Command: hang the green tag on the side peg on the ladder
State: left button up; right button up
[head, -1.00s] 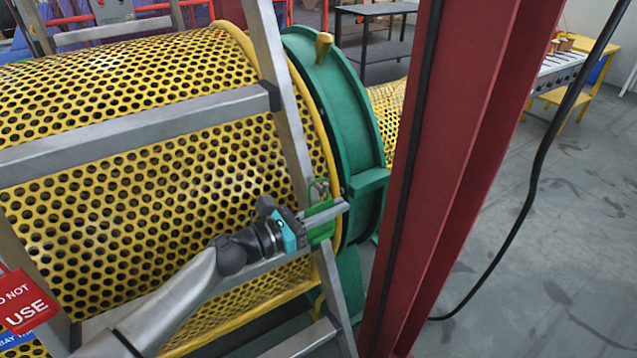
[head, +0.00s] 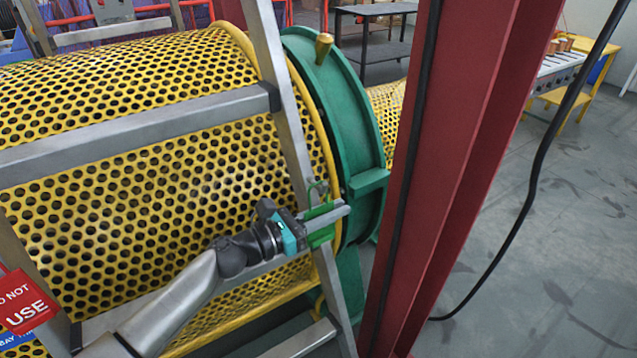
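My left gripper (head: 325,219) comes in from the lower left and is shut on the green tag (head: 319,238), in front of the right rail of the grey metal ladder (head: 291,130). Part of the tag is hidden behind the fingers. A thin green loop (head: 318,188) stands up above the tag, against or just beside the rail. I cannot pick out the side peg clearly, nor tell whether the loop is around it. My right gripper is not in view.
A yellow perforated guard (head: 150,180) lies behind the ladder, with a green ring (head: 350,120) at its right end. A red column (head: 435,170) stands close on the right. A red "do not use" sign (head: 22,302) is at the left rail. A black cable (head: 535,180) hangs at right.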

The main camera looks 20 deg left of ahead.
pick_arm(q)
jog(key=shift+y, duration=0.3)
jog(key=shift+w+a+f+v, duration=0.1)
jog(key=shift+a+f+v, duration=0.05)
jog(key=shift+v, duration=0.95)
jog(key=shift+w+a+f+v, duration=0.15)
jog(key=shift+v, duration=0.95)
jog(key=shift+w+a+f+v, duration=0.1)
jog(key=shift+a+f+v, duration=0.05)
jog(key=shift+v, duration=1.9)
jog(key=shift+s+a+r, duration=0.15)
jog(key=shift+s, duration=0.15)
